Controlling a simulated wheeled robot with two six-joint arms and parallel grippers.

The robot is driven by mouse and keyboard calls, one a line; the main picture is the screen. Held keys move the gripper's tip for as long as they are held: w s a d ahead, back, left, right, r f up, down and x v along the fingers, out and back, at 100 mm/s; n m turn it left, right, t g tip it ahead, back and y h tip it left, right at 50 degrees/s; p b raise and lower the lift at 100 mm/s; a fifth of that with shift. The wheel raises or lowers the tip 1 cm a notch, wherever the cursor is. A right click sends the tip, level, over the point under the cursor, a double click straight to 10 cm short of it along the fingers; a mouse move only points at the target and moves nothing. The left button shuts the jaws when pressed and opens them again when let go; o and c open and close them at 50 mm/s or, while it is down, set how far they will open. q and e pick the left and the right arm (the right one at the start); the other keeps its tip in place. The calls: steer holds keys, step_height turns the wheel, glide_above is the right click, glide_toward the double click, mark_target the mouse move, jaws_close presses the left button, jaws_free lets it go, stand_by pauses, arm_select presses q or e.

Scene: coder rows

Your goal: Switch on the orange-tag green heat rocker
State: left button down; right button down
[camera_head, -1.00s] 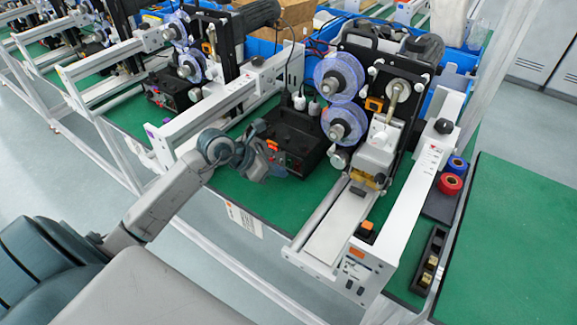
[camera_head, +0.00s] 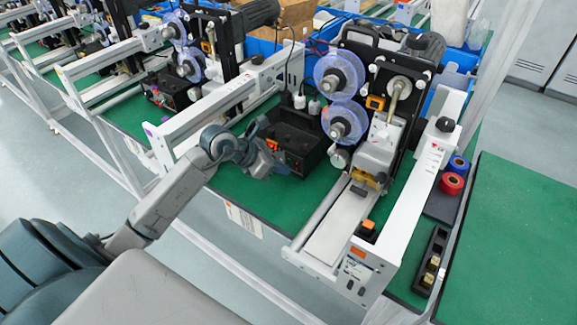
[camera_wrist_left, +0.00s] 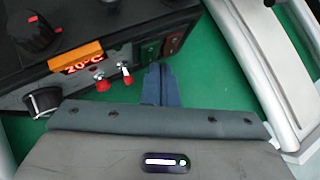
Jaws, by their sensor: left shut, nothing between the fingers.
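The black control box (camera_head: 297,142) stands on the green bench top with an orange tag (camera_head: 271,144) on its front. In the left wrist view the orange tag (camera_wrist_left: 76,56) sits by a red display (camera_wrist_left: 84,65) reading about 20°C. A dark green rocker (camera_wrist_left: 149,51) is on the box's front, just left of a red rocker (camera_wrist_left: 174,43). It looks unlit; its tilt is unclear. My left gripper (camera_head: 272,167) is in front of the box, shut and empty. Its fingertips (camera_wrist_left: 158,70) appear just below the green rocker; contact cannot be told. My right gripper is not in view.
Red-capped toggles (camera_wrist_left: 126,76) and a black knob (camera_wrist_left: 43,101) share the front panel. A white frame rail (camera_wrist_left: 262,75) is to the right in the wrist view. The coding machine with blue reels (camera_head: 338,75) stands right of the box. Another similar black box (camera_head: 172,92) is further left.

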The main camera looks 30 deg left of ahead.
arm_select(q)
steer(key=shift+w, duration=0.2)
steer(key=shift+s, duration=0.15)
stand_by(0.3)
steer(key=shift+s+r, duration=0.15)
steer(key=shift+s, duration=0.55)
steer(key=shift+s+a+r+p, duration=0.15)
steer(key=shift+s+p, duration=0.1)
steer(key=shift+s, duration=0.55)
steer(key=shift+s+r+p, duration=0.1)
steer(key=shift+s+p, duration=0.2)
steer(key=shift+s, duration=0.55)
steer(key=shift+s+a+r+p, duration=0.15)
steer(key=shift+s+p, duration=0.1)
steer(key=shift+s, duration=0.55)
steer(key=shift+d, duration=0.1)
